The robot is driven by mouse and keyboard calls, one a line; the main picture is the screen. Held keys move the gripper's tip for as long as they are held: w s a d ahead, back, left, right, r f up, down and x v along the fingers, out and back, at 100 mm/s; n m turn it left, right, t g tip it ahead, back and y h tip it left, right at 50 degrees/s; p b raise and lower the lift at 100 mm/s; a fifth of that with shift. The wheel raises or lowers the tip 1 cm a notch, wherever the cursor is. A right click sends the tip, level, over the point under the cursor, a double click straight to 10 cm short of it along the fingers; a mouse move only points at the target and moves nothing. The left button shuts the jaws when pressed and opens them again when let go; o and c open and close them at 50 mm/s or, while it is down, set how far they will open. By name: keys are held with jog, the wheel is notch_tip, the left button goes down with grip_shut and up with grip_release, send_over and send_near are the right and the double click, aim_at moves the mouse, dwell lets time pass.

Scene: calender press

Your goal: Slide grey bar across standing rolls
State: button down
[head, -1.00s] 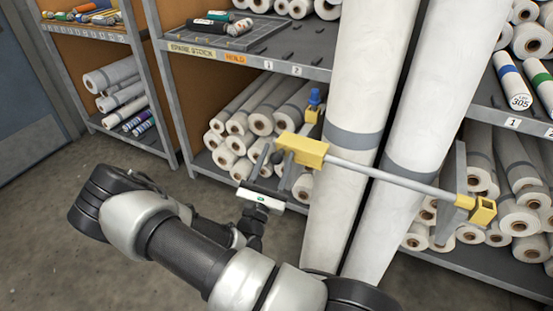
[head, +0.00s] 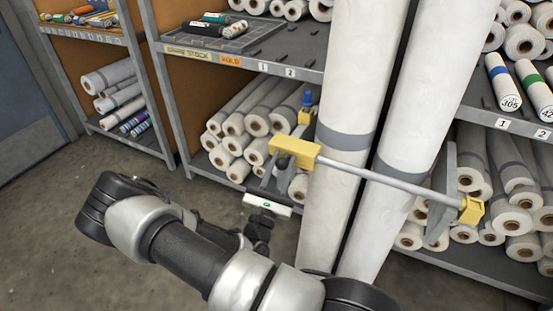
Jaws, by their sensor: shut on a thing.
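The grey bar (head: 390,180) runs in front of two tall white standing rolls, the left one (head: 347,105) and the right one (head: 424,115). Its left part passes through a yellow block (head: 299,152). Its right end is at a yellow catch (head: 471,210) on a grey upright; how deep it sits there is hard to tell. A dark knob (head: 283,160) shows at the bar's left end, close to the block. My gripper (head: 276,166), white-bodied, is at this knob from below and shut on it; the contact is partly hidden.
A blue-topped pin (head: 308,98) stands on a yellow mount behind the block. Stacked rolls (head: 257,125) fill the lower shelf behind my gripper. More rolls (head: 510,185) lie at the right. The floor at the left is clear.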

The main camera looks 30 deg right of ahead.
jog(key=shift+s+d+f, duration=0.1)
jog(key=shift+s+d, duration=0.25)
jog(key=shift+s, duration=0.1)
jog(key=c, duration=1.4)
grip_release()
jog(key=shift+o, duration=0.2)
jog(key=shift+a, duration=0.1)
jog(key=shift+s+a, duration=0.1)
jog(key=shift+a, duration=0.05)
jog(key=p+v, duration=0.1)
jog(key=v, duration=1.6)
